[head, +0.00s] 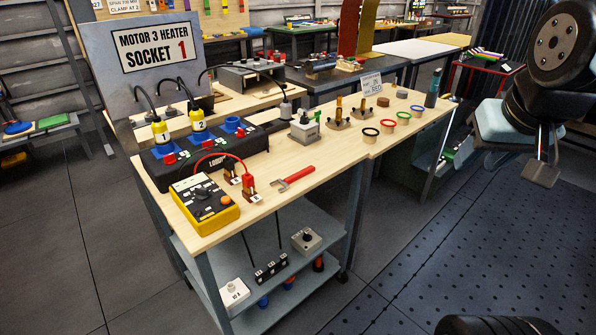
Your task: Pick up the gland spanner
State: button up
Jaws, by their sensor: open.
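The gland spanner (295,178), with a red handle and a grey open-jaw head, lies flat near the front edge of the wooden workbench (300,155). Its head points left and its handle points to the back right. My gripper (543,165) hangs at the far right of the head view, well away from the spanner, above the floor beside the bench. It is open, and nothing shows between its fingers. The spanner is fully visible and nothing touches it from above.
Left of the spanner stand red terminal blocks (249,188) with a red lead and a yellow meter (204,204). Coloured rings (388,125) lie to the right. Bare wood surrounds the spanner's right side.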

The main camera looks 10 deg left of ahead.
aim_at(286, 183)
jog(key=i, duration=0.85)
jog(key=z, duration=0.05)
